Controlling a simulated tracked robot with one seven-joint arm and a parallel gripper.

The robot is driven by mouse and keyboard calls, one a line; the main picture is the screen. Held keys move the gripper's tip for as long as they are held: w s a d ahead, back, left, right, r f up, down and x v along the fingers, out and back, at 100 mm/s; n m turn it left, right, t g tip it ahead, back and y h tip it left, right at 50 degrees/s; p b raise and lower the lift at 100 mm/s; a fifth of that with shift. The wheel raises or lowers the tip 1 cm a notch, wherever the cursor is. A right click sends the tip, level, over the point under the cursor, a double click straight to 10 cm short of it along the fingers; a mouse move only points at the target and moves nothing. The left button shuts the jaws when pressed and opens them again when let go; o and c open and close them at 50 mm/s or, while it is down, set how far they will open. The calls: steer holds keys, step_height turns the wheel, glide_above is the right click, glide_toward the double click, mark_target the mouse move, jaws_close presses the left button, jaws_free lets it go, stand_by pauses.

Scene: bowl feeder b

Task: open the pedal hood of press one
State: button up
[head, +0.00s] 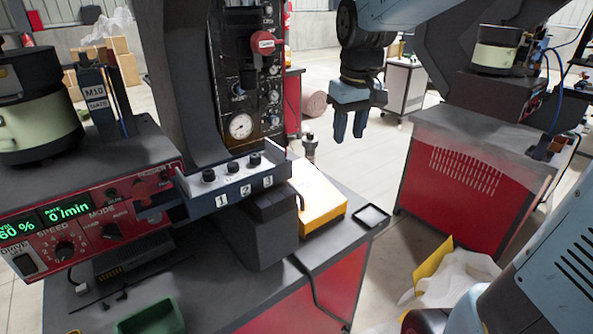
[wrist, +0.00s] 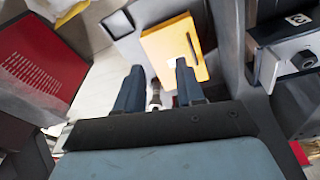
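The yellow pedal hood (head: 318,197) sits on the dark bench top beside the press (head: 205,70). It looks lowered, and no pedal shows under it. In the wrist view the yellow hood (wrist: 175,48) lies beyond the fingertips, partly behind the right finger. My gripper (head: 350,128) hangs in the air above and behind the hood, fingers pointing down.
A block with three numbered knobs (head: 230,183) juts out left of the hood. A small black tray (head: 371,216) lies at the bench's right corner. A slim metal post (head: 310,146) stands behind the hood. A red cabinet (head: 465,190) stands across the aisle, with a bowl feeder on it.

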steer(key=w+a+f+n+g+y, duration=0.1)
steer(key=w+a+f+n+g, duration=0.1)
steer(key=w+a+f, duration=0.3)
steer(key=w+a+f+n+g, duration=0.1)
steer(key=w+a+f, duration=0.1)
steer(key=w, duration=0.4)
glide_above(305, 192)
steer(key=s+a, duration=0.3)
steer(key=shift+y, duration=0.3)
steer(key=f, duration=1.4)
steer(key=shift+s+d, duration=0.1)
steer(key=shift+s, duration=0.1)
steer(key=shift+c, duration=0.3)
jaws_close()
